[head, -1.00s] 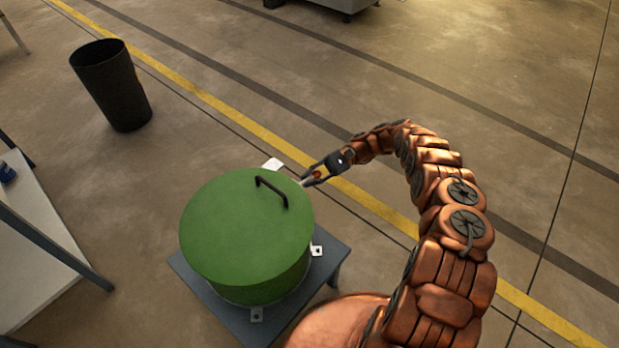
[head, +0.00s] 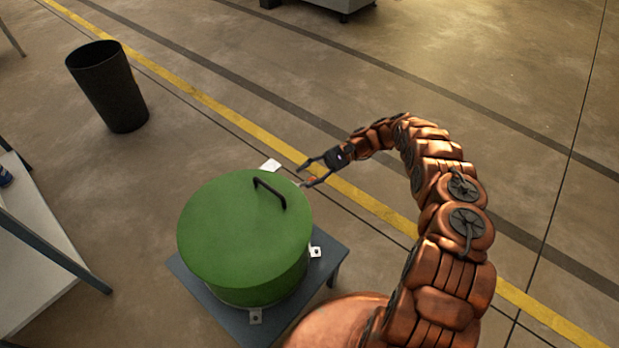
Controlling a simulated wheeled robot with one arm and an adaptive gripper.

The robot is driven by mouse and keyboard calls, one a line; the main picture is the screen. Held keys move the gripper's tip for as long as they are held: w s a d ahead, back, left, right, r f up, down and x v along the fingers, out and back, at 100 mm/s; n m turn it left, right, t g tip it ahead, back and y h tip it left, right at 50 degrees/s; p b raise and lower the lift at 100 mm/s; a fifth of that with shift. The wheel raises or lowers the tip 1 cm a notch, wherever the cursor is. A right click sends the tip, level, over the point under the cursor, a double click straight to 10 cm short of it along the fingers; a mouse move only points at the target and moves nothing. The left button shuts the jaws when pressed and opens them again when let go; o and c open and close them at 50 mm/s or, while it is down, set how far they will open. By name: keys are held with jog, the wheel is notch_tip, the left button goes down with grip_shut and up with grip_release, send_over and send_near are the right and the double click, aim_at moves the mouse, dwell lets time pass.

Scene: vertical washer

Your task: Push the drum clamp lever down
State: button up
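The green drum (head: 240,245) with a round lid and a black bar handle (head: 271,192) stands on a grey-blue stand. The clamp lever is hard to make out; a small metal piece with a reddish tip (head: 311,180) shows at the drum's upper right rim, beside my lower finger. My gripper (head: 300,176) is open, its two dark fingers spread and pointing left toward that rim. I cannot tell whether a finger touches the metal piece.
The grey-blue stand (head: 209,302) carries the drum. A black bin (head: 108,88) stands at the upper left. A white-topped table (head: 35,262) is at the left edge. The floor behind the drum, with a yellow line, is clear.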

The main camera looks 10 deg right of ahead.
notch_tip(320, 180, up, 8)
dwell(0.5)
jog(key=shift+f, duration=0.1)
dwell(0.4)
notch_tip(320, 180, up, 12)
jog(key=m+t+h+p, duration=0.1)
jog(key=h+p, duration=0.6)
jog(key=p, duration=0.2)
send_over(309, 181)
jog(key=s+d, duration=0.4)
jog(key=s, duration=0.1)
jog(key=s+r+t+h+p, duration=0.1)
jog(key=s+r+h+p, duration=0.5)
jog(key=r, duration=0.9)
jog(key=s+r+n+t+h+p, duration=0.1)
jog(key=s+r+n+p, duration=0.3)
jog(key=s, duration=0.9)
jog(key=s+r+n+t+h+p, duration=0.1)
jog(key=s+r+n+p, duration=0.3)
jog(key=s+r+p, duration=0.6)
jog(key=shift+s+a+r+t+h, duration=0.2)
jog(key=shift+s+r+t+h, duration=0.3)
jog(key=shift+s+r, duration=1.7)
